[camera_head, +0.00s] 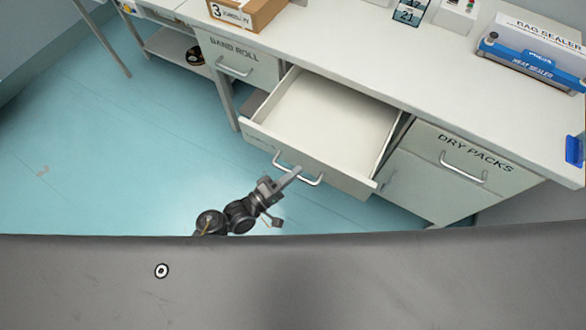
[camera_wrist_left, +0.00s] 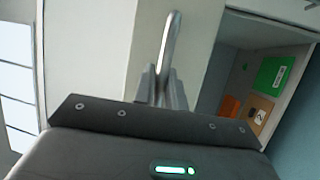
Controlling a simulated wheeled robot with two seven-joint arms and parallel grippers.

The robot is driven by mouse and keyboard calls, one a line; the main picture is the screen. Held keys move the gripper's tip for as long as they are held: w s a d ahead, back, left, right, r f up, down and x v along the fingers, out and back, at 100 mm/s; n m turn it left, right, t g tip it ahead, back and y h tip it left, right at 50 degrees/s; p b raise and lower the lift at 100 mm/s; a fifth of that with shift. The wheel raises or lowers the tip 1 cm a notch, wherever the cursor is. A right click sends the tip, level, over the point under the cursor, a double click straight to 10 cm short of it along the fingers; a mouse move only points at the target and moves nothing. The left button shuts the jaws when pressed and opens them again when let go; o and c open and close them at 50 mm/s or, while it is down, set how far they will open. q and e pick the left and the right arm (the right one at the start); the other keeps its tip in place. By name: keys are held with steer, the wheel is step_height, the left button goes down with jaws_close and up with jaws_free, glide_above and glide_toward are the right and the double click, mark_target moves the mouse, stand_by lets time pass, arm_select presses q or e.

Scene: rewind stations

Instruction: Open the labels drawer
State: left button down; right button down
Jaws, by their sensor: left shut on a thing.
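The middle drawer (camera_head: 322,115) stands pulled out from under the workbench, between the drawers marked BAND ROLL and DRY PACKS. Its inside looks empty. I cannot read a label on its front. In the left wrist view the gripper fingers (camera_wrist_left: 161,88) close around the metal handle (camera_wrist_left: 169,45). My right gripper is in neither view.
The BAND ROLL drawer (camera_head: 237,63) and DRY PACKS drawer (camera_head: 458,165) are shut. Blue floor (camera_head: 110,150) is clear at left.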

arm_select(q)
steer(key=shift+s, duration=0.1)
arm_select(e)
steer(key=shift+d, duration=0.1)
arm_select(q)
steer(key=c, duration=1.5)
jaws_free()
steer(key=shift+o, duration=0.2)
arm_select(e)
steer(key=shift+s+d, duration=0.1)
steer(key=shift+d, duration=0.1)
arm_select(q)
steer(key=b+v, duration=0.1)
steer(key=v, duration=1)
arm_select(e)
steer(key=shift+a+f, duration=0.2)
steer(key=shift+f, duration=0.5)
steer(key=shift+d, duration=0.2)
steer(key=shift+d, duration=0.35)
